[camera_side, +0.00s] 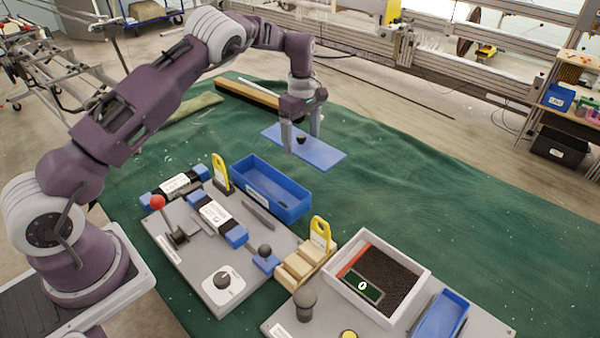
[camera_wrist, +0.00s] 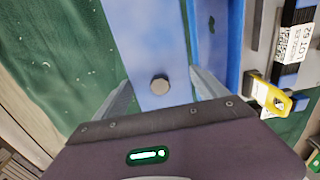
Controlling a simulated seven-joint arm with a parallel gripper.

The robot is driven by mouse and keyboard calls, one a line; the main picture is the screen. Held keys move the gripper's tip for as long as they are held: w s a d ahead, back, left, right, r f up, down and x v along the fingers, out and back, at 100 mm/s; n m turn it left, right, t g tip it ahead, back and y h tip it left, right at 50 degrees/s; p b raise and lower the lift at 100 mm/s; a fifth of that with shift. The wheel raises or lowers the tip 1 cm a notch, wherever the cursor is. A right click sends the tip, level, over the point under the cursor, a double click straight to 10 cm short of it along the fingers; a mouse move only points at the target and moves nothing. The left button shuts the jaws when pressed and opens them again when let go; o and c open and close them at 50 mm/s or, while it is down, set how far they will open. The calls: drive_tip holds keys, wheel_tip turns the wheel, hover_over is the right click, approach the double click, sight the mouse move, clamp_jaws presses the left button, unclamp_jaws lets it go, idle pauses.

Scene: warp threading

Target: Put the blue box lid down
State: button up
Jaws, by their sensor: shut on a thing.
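The blue box lid (camera_side: 325,156) is a flat blue plate with a dark round knob (camera_side: 301,138) on top. My gripper (camera_side: 300,136) points down over it, one finger on each side of the knob, and is shut on the lid. The lid lies level, behind and to the right of the open blue box (camera_side: 290,205). I cannot tell whether it touches the green cloth. In the wrist view the lid (camera_wrist: 150,40) runs up the middle with its knob (camera_wrist: 160,85) between my fingers, and the box (camera_wrist: 228,40) lies along its right side.
A grey board with labelled blocks and a red-knobbed lever (camera_side: 157,202) is in front of the box. A white tray (camera_side: 412,258) and wooden blocks (camera_side: 300,265) are at front right. A long wooden bar (camera_side: 245,95) lies behind the lid. The green cloth (camera_side: 410,180) is clear to the right.

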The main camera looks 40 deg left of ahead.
sight(302, 174)
wheel_tip(302, 174, down, 10)
drive_tip(key=shift+r, duration=0.1)
